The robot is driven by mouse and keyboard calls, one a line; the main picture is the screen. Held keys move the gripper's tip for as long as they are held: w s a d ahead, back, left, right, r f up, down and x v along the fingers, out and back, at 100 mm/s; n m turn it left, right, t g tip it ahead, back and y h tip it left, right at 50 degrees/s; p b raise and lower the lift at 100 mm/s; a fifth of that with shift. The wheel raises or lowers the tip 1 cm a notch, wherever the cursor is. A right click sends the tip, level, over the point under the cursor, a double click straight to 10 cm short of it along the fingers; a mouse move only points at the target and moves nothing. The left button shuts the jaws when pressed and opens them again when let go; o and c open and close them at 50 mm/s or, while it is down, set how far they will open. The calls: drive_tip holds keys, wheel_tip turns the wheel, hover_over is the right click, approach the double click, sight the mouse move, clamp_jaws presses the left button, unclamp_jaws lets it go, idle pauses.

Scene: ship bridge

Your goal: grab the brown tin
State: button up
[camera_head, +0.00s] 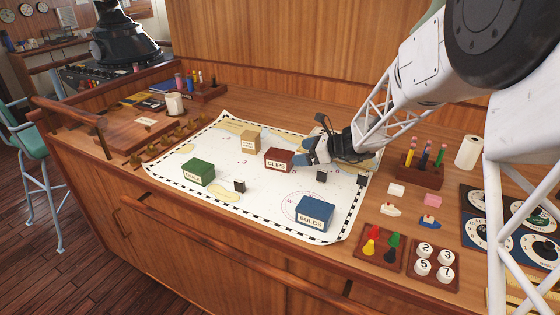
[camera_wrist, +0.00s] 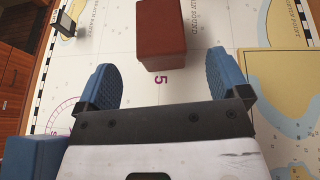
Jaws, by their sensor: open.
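A reddish-brown tin (camera_head: 279,160) with a label reading CLIPS sits on the chart, near its middle. In the wrist view the brown tin (camera_wrist: 161,38) lies just beyond my fingertips, roughly centred between them. My gripper (camera_head: 311,150) is just right of the tin in the head view, low over the chart. Its two blue-padded fingers (camera_wrist: 161,78) are spread apart with only chart between them. They appear apart from the tin.
A tan tin (camera_head: 250,141), a green tin (camera_head: 198,172) and a blue BULBS tin (camera_head: 315,214) stand on the chart (camera_head: 270,203). Small dark blocks (camera_head: 239,186) sit nearby. A pen stand (camera_head: 421,168) and a peg tray (camera_head: 381,247) are to the right.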

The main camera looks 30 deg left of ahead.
sight(289, 155)
drive_tip(key=shift+w+a+f, duration=0.15)
drive_tip(key=shift+a+f, duration=0.05)
drive_tip(key=shift+a, duration=0.1)
drive_tip(key=shift+a, duration=0.1)
drive_tip(key=shift+x, duration=1.2)
drive_tip(key=shift+a+f, duration=0.1)
drive_tip(key=shift+x, duration=2.45)
drive_tip(key=shift+f, duration=0.1)
drive_tip(key=shift+c, duration=0.2)
